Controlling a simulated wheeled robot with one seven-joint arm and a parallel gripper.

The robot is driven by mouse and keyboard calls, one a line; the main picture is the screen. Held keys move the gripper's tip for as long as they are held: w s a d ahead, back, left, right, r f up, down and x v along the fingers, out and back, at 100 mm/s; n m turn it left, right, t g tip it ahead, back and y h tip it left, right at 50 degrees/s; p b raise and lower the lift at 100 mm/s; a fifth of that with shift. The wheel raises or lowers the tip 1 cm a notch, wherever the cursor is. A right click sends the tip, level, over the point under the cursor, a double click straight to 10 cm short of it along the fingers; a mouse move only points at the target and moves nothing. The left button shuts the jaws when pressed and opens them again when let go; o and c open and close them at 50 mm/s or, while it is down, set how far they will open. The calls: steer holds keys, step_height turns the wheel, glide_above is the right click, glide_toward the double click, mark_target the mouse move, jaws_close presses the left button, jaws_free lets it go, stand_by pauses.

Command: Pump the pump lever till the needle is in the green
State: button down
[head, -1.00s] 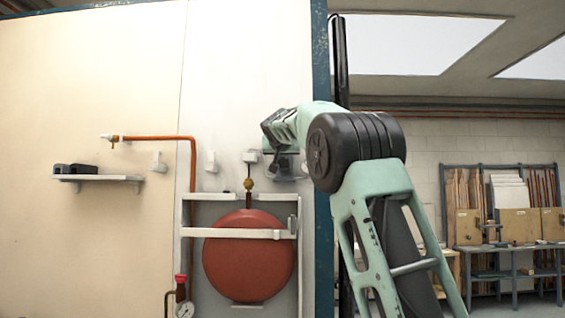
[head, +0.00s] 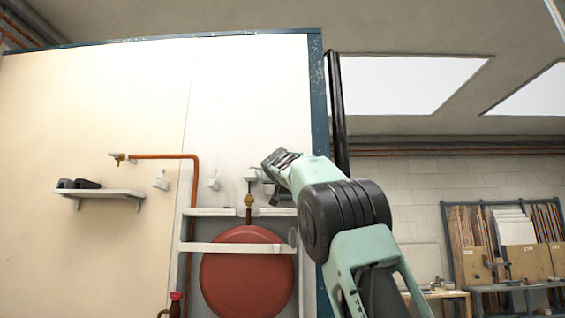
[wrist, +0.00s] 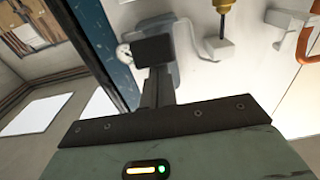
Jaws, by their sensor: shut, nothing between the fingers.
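I cannot tell for sure which is the pump lever. The pump's gauge and needle cannot be made out in the head view now. My gripper (head: 270,160) is high in front of the white panel, above and right of those parts and well apart from them. In the wrist view its dark fingers (wrist: 153,52) are together and empty. A small round white dial (wrist: 123,52) shows behind them, unreadable.
A red round tank (head: 246,275) sits in a pale frame (head: 235,247) below my gripper. A copper pipe (head: 165,156) runs down left of it. A shelf with dark blocks (head: 78,184) is farther left. The panel ends at a blue edge (head: 318,120).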

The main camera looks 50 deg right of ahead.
steer(key=shift+w+d+f, duration=0.1)
steer(key=shift+w+f, duration=0.05)
steer(key=shift+f, duration=0.5)
step_height(320, 180, up, 5)
steer(key=s+a+p, duration=0.1)
steer(key=p, duration=0.2)
steer(key=f+b+v, duration=0.1)
steer(key=b+v, duration=0.6)
steer(key=v, duration=0.3)
steer(key=shift+a, duration=0.2)
steer(key=shift+r, duration=0.15)
stand_by(0.4)
steer(key=w+d+r+g+y+p, duration=0.1)
steer(key=r+p, duration=0.6)
steer(key=p, duration=0.7)
steer(key=w+d+r+g+y+p, duration=0.2)
steer(key=r+p, duration=0.6)
steer(key=p, duration=0.6)
steer(key=shift+d+g+y, duration=0.4)
steer(key=shift+d+y, duration=0.05)
steer(key=shift+y, duration=0.05)
